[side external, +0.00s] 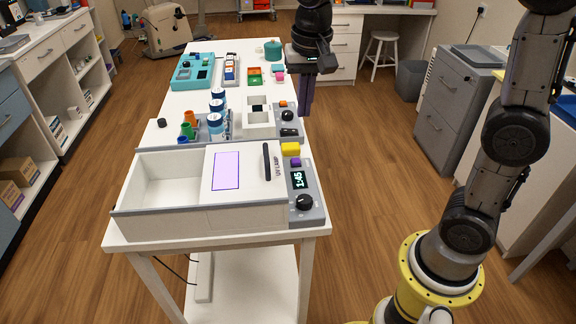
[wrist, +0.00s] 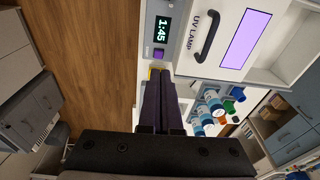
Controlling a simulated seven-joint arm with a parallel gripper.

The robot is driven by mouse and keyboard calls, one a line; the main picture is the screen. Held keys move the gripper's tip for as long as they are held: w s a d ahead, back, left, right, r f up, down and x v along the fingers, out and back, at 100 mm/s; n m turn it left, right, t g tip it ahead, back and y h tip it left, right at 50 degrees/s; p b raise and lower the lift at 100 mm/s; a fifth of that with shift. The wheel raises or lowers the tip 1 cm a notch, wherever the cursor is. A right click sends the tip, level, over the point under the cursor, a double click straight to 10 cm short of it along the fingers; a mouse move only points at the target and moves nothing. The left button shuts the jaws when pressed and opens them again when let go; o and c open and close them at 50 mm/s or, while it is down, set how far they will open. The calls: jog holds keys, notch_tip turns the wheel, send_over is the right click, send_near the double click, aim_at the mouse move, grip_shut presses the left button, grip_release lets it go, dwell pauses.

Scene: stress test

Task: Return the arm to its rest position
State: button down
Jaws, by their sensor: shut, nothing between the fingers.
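My gripper (side external: 306,112) hangs with its fingers pointing down, just off the right edge of the white table (side external: 235,241), in the side external view. The two dark purple fingers are together, with nothing between them.
The white UV lamp box (side external: 200,217) with display 1:45 stands at the table's near end. Blue-labelled bottles (side external: 216,122) and a small open white box (side external: 259,131) stand behind. Open floor lies between the table and grey cabinet (side external: 446,100).

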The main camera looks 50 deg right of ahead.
jog(key=s+r+n+t, duration=0.15)
jog(key=s+r, duration=0.25)
jog(key=s, duration=0.6)
jog(key=s+f+n+t, duration=0.2)
jog(key=s+f+n, duration=0.4)
jog(key=s, duration=0.3)
jog(key=shift+n+t+y, duration=0.35)
jog(key=shift+n+y, duration=0.05)
jog(key=shift+n, duration=0.05)
